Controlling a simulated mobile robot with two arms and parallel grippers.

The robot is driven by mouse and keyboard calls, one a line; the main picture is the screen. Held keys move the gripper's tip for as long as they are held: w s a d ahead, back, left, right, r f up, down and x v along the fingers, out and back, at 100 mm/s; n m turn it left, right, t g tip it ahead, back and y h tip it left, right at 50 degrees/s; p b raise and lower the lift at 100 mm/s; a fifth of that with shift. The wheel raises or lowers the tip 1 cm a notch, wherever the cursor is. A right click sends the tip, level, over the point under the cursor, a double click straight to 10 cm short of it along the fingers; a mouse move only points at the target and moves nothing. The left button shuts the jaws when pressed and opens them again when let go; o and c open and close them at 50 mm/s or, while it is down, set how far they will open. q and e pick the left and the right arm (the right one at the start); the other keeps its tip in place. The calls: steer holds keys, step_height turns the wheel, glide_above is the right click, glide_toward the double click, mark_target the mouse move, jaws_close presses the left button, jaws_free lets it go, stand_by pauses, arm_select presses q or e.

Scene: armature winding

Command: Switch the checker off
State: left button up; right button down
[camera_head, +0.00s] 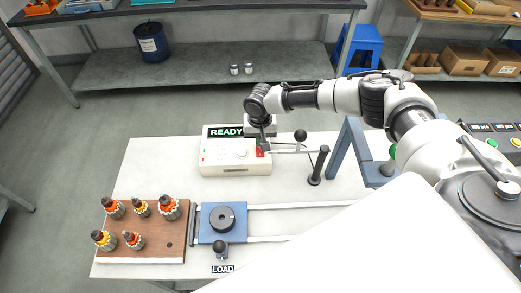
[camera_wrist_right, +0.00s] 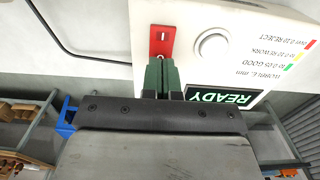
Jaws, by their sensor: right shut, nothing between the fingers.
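The checker (camera_head: 235,168) is a white box on the white table; its dark display (camera_head: 226,132) shows READY in pale green letters. In the right wrist view the checker (camera_wrist_right: 255,35) appears upside down, with a red switch plate (camera_wrist_right: 160,41) beside a round white button (camera_wrist_right: 212,44). My right gripper (camera_head: 264,145) is at the right side of the checker's top. In the wrist view its green fingers (camera_wrist_right: 159,72) are shut and empty, at the edge of the red plate; whether they touch it I cannot tell. My left gripper is not in view.
A dark lever (camera_head: 318,165) and a ball-tipped handle (camera_head: 300,136) stand just right of the checker. A brown board (camera_head: 150,245) with several armatures is at the front left. A blue fixture (camera_head: 222,223) on rails sits in front, beside the LOAD label.

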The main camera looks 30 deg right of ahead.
steer(key=shift+f+b, duration=0.5)
steer(key=shift+f, duration=0.4)
steer(key=shift+s+r, duration=0.1)
steer(key=shift+r+p, duration=0.8)
steer(key=shift+p, duration=0.3)
step_height(320, 180, up, 5)
steer(key=p, duration=0.5)
steer(key=shift+r+p, duration=0.2)
steer(key=shift+p, duration=0.1)
steer(key=shift+f, duration=0.1)
